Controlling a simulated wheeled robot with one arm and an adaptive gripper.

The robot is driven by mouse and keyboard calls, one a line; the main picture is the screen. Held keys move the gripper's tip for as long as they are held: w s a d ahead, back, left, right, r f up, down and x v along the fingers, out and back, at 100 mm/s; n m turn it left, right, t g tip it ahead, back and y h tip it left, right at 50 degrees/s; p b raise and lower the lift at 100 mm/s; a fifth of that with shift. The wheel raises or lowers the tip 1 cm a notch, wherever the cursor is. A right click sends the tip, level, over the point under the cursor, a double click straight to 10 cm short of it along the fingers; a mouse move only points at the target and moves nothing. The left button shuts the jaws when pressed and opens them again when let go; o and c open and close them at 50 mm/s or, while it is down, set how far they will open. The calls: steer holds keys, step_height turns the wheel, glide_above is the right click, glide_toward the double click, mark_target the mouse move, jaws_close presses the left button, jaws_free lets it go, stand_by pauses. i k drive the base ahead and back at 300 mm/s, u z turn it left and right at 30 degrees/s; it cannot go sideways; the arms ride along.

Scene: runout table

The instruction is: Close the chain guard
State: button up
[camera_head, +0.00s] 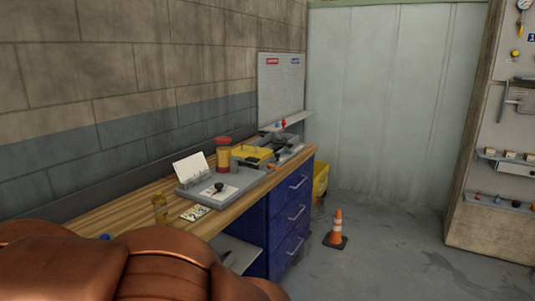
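I cannot tell for certain which part is the chain guard. A yellow, flat-topped piece (252,153) sits on the far part of the wooden bench and may be it; whether it is open or shut is too small to tell. Nearer, a grey plate-like fixture (242,178) carries a small dark knob (219,187). A white panel (190,167) stands tilted at its left side. My gripper is not in view; a copper-coloured rounded part, likely of my own arm, fills the lower left and hides the near bench.
The wooden bench (155,193) runs along the block wall, with blue drawers (290,217) below. A red-lidded jar (223,157) and an amber jar (160,208) stand on it. An orange cone (337,228) and a yellow bin (320,181) are on the floor. Floor at right is clear.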

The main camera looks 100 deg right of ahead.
mark_target(245, 149)
steer(key=z, duration=3.8)
steer(key=i, duration=1.1)
steer(key=u, duration=0.6)
